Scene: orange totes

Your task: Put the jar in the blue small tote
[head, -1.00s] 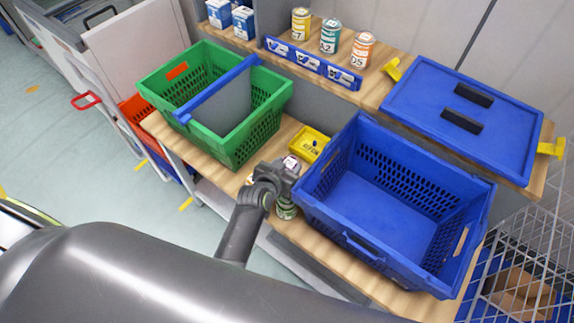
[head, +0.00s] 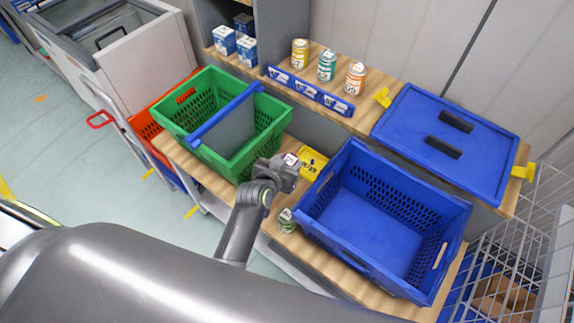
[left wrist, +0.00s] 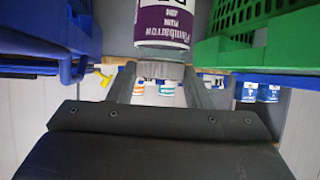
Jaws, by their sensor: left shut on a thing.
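My left gripper (head: 286,172) is above the wooden bench, between the green tote and the blue tote (head: 372,265). In the left wrist view its fingers (left wrist: 160,78) are shut on the grey lid of a jar (left wrist: 163,24) with a purple and white label. The blue tote is open and empty, just right of the gripper. My right gripper is not in view.
A green jar (head: 286,221) stands by the blue tote's near left corner. A green tote (head: 243,157) with a grey divider is at left. A small yellow tray (head: 313,163) lies between totes.

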